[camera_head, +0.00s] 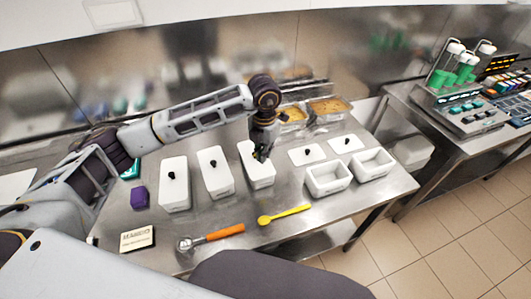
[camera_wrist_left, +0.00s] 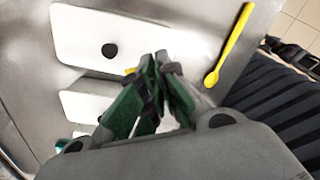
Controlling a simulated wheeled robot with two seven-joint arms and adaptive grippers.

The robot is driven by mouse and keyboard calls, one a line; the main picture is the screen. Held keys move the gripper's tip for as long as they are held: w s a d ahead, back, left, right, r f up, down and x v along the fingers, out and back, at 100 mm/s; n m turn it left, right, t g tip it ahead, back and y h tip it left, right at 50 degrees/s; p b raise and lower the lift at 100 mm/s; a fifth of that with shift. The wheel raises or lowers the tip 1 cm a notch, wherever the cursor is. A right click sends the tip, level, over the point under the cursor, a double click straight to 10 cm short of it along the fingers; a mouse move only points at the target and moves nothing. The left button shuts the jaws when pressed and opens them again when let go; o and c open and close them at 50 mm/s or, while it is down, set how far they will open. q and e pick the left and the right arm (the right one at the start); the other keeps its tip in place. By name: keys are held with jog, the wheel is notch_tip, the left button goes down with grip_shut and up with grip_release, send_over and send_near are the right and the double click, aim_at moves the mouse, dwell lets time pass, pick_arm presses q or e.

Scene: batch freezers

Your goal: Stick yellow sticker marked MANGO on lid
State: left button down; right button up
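Three white lidded tubs stand in a row in the head view: left (camera_head: 174,190), middle (camera_head: 215,175) and third (camera_head: 257,173). The left and middle lids show black knobs. My left gripper (camera_head: 262,156) points down at the third tub's lid and hides its middle. In the left wrist view the fingertips (camera_wrist_left: 158,58) are together over a white surface. A small yellow piece (camera_wrist_left: 130,71), which looks like the sticker, pokes out beside the fingertips. Its MANGO marking cannot be read. My right gripper is not in view.
Two loose white lids (camera_head: 307,154) and two open white tubs (camera_head: 328,179) lie to the right. A yellow spoon (camera_head: 284,214), an orange-handled scoop (camera_head: 224,232), a purple block (camera_head: 139,197) and a label card (camera_head: 136,239) lie nearer. Food pans (camera_head: 327,108) stand behind.

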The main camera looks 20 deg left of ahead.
aim_at(264, 172)
pick_arm(q)
jog(key=shift+a+m, duration=0.1)
jog(key=shift+m, duration=0.9)
jog(key=shift+f, duration=0.25)
jog(key=shift+f+b, duration=0.8)
jog(key=shift+f, duration=1.1)
jog(key=shift+f+b, duration=0.9)
jog(key=shift+f, duration=0.15)
jog(key=shift+f, duration=0.2)
jog(key=shift+f+b, duration=0.15)
jog(key=shift+b, duration=0.2)
jog(key=c, duration=2.2)
grip_release()
